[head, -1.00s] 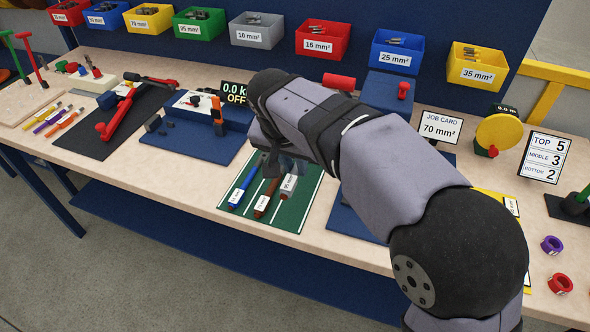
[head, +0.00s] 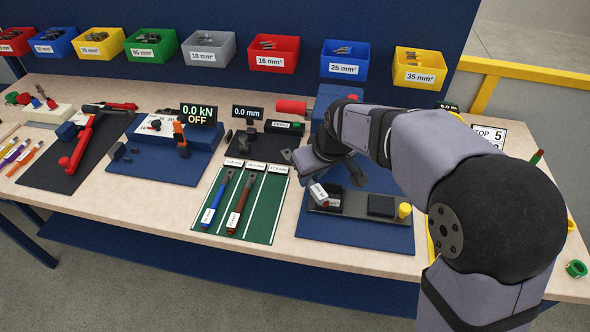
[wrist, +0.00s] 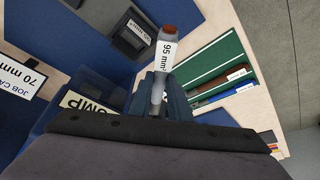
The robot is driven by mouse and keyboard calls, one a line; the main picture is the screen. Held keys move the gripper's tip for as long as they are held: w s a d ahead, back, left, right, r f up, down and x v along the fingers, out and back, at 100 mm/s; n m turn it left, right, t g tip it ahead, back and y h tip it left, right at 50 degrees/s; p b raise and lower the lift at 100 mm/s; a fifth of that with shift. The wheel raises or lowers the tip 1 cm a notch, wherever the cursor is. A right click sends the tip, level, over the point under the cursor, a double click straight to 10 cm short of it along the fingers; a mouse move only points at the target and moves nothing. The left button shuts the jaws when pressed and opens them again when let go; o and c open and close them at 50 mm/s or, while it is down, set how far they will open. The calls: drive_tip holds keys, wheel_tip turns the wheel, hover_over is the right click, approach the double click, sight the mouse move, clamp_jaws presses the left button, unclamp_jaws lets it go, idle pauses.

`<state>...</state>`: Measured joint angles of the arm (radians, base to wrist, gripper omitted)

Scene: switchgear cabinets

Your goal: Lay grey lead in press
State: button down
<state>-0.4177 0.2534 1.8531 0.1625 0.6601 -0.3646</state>
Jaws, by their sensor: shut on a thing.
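My gripper (wrist: 160,88) is shut on the grey lead (wrist: 166,68), which has a white 95 mm² label and a copper-coloured end. In the head view the lead (head: 318,193) hangs tilted from my gripper (head: 336,178), close over the left dark block of a fixture on a blue base (head: 345,238). This fixture looks like the press. I cannot tell whether the lead touches it. Dark blocks, one with a recess, also show in the wrist view (wrist: 130,35). My arm hides part of the fixture's back.
A green rack (head: 268,215) left of the fixture holds a blue lead (head: 214,203) and a brown lead (head: 240,205); its right lane is empty. A yellow knob (head: 404,211) stands at the fixture's right. A display unit (head: 248,113) and coloured bins stand behind.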

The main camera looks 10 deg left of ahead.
drive_tip(key=w+d+r+n+g+y+p, duration=0.1)
drive_tip(key=d+r+n+p, duration=0.1)
drive_tip(key=d+n+p, duration=0.2)
drive_tip(key=w+d+r+n+g+p, duration=0.2)
drive_tip(key=d+n+p, duration=0.3)
drive_tip(key=d, duration=0.6)
drive_tip(key=shift+n+g+y, duration=0.3)
drive_tip(key=shift+n+y, duration=0.1)
drive_tip(key=shift+n, duration=0.3)
drive_tip(key=shift+w, duration=0.1)
drive_tip(key=shift+f+b, duration=1.4)
drive_tip(key=shift+f, duration=1.65)
wheel_tip(320, 180, down, 4)
drive_tip(key=b, duration=0.4)
drive_tip(key=shift+a+f, duration=0.1)
drive_tip(key=shift+f, duration=0.05)
drive_tip(key=shift+a+b, duration=0.3)
drive_tip(key=shift+a, duration=0.05)
